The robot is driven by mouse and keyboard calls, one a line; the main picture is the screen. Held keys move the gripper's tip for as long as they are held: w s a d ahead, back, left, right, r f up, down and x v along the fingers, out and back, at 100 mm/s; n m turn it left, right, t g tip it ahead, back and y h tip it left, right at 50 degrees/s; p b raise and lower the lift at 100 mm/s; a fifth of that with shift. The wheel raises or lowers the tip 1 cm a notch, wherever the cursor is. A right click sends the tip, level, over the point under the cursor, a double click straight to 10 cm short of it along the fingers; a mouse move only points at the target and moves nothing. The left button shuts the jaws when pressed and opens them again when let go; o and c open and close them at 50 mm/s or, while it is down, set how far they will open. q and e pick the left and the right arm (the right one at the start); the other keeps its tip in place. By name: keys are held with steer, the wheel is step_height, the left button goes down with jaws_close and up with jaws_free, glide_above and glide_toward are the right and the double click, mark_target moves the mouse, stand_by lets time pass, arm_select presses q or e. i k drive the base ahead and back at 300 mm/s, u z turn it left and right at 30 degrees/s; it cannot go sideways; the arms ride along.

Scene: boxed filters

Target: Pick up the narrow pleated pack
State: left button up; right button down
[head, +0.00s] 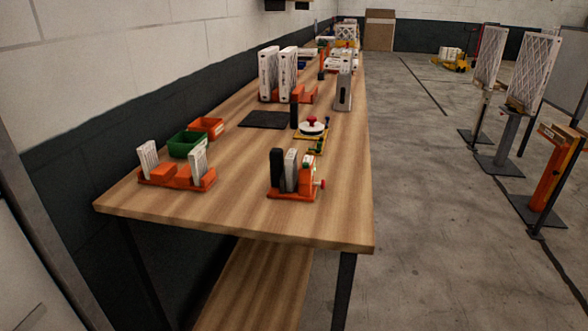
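Several white packs stand on the long wooden table, and I cannot tell from this view which one is the narrow pleated pack. A slim white pack (291,170) stands upright in an orange fixture at the near right, beside a black block (276,169). Two small white packs, one at the left (148,159) and one at the right (197,161), lean slightly in an orange holder at the near left. Two taller white packs (268,75) (288,73) stand upright further back. Neither of my grippers is in view.
A green bin (188,143) and an orange bin (206,127) sit by the wall. A dark mat (266,120) and a yellow fixture with a red knob (312,121) lie mid-table. The table's front strip is clear. Lattice-faced panels on stands (531,72) are at the right.

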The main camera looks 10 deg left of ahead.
mark_target(292, 159)
steer(key=z, duration=1.5)
steer(key=i, duration=1.65)
steer(key=u, duration=3)
